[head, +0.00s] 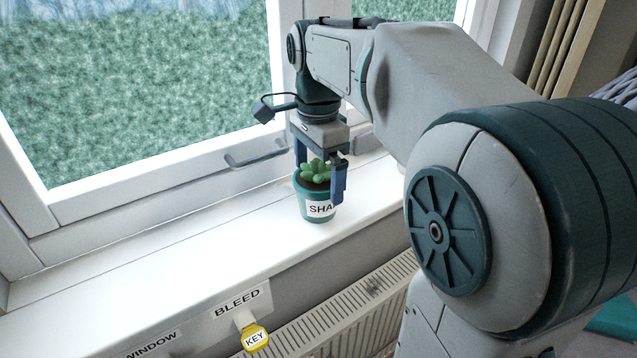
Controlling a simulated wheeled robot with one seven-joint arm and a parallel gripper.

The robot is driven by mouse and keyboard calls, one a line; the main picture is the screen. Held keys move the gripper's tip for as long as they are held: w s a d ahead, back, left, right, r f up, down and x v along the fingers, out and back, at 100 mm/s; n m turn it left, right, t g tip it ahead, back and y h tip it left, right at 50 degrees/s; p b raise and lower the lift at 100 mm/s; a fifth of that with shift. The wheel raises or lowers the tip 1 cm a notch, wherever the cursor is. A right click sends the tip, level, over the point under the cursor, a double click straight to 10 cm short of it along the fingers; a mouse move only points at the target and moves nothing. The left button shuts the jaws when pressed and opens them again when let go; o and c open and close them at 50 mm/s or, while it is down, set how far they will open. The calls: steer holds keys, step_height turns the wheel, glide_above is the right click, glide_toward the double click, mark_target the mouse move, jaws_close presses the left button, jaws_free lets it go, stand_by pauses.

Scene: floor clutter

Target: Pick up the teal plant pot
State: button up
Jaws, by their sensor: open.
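The teal plant pot (309,206) stands upright on the white windowsill in the head view. It holds a green succulent (315,172) and has a white label on its front whose visible letters read "SHA". My gripper (319,190) points down over the pot and is open. One finger is at the pot's left rear side, the other at its right front side, partly covering the label's right end. I cannot tell whether either finger touches the pot.
The windowsill (150,260) is clear to the left of the pot. A window handle (255,158) juts out behind it. Below the sill are a radiator (345,318), a "BLEED" label (237,301) and a yellow "KEY" tag (256,338). Curtains (560,45) hang at the upper right.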

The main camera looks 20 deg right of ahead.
steer(key=c, duration=1.2)
steer(key=shift+r, duration=0.1)
